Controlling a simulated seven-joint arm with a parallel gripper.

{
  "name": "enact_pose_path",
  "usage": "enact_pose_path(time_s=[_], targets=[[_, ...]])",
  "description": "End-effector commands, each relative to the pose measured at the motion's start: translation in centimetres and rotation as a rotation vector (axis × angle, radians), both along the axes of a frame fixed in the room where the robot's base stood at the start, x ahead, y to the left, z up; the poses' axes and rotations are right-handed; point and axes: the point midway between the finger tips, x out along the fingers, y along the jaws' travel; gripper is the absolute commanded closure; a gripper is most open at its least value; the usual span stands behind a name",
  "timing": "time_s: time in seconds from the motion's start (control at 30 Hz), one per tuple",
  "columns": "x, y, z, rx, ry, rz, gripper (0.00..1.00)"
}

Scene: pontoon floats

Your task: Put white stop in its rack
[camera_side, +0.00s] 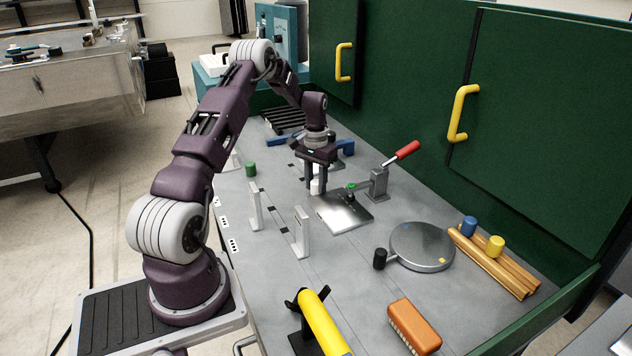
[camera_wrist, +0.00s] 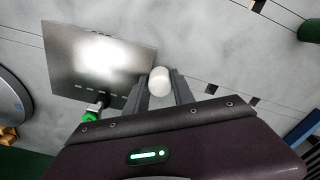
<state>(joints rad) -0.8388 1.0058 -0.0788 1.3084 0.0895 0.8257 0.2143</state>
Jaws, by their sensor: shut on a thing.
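The white stop (camera_side: 316,187) is a short white cylinder. My gripper (camera_side: 315,183) is shut on it, with the fingers pointing down beside a shiny metal plate (camera_side: 343,210). In the wrist view the stop (camera_wrist: 160,81) sits between the two fingertips (camera_wrist: 160,90), just off the plate's edge (camera_wrist: 100,60). Whether the stop touches the table is unclear. Two white uprights (camera_side: 301,234) stand left of the plate. A blue cylinder (camera_side: 469,226) and a yellow cylinder (camera_side: 495,246) are at the orange rails (camera_side: 510,275) on the right. I cannot tell which thing is the rack.
A red-handled clamp (camera_side: 379,181) stands behind the plate. A round metal disc (camera_side: 422,246), black cylinder (camera_side: 380,259), orange brush (camera_side: 414,327) and yellow tube (camera_side: 322,325) occupy the near table. A green cylinder (camera_side: 250,169) stands left. Green cabinets (camera_side: 545,110) border the back.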

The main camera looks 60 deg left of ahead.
Motion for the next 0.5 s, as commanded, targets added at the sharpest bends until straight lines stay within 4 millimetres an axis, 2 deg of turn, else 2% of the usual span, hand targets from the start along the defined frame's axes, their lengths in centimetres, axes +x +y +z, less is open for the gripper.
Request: enact_pose_path(time_s=[0.5], targets=[[0.0,0.0,2.1,0.001,0.0,0.0,1.0]])
